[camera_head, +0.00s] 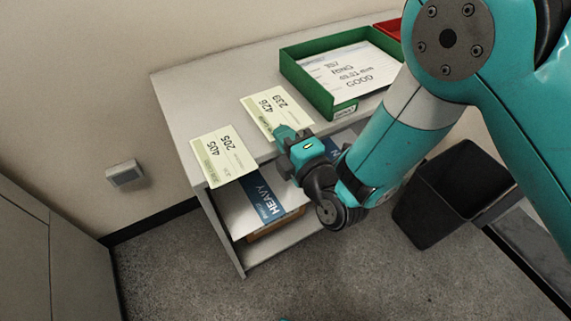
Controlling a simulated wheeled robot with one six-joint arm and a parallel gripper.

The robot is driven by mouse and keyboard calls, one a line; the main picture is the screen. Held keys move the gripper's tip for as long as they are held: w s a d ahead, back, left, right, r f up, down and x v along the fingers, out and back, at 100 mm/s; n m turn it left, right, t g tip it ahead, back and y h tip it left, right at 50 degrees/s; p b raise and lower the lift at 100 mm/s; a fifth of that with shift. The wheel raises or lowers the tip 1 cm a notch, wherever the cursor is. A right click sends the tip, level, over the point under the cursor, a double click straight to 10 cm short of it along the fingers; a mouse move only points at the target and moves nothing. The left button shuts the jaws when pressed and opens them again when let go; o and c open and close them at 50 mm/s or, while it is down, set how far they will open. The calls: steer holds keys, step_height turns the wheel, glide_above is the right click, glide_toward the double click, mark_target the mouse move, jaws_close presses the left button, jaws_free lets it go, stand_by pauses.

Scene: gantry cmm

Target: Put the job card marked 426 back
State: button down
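The pale yellow-green job card marked 426 (262,106), which also bears the number 239, lies on the light grey cabinet top (215,88), to the left of the green tray. A second similar card, marked 405 and 205 (224,158), lies at the front left and reaches the top's front edge. My gripper (285,132) is at the near right end of the 426 card and covers part of it. Whether it touches the card, and whether its fingers are open or shut, I cannot tell.
A green tray (318,92) holding printed sheets stands at the back right, with a red tray (388,27) partly hidden beyond it. A black bin (432,205) stands on the floor at right. The back left of the top is clear.

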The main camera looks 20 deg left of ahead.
steer(key=shift+f, duration=2.9)
steer(key=shift+f+b, duration=0.15)
steer(key=shift+b, duration=0.15)
steer(key=c, duration=1.4)
jaws_free()
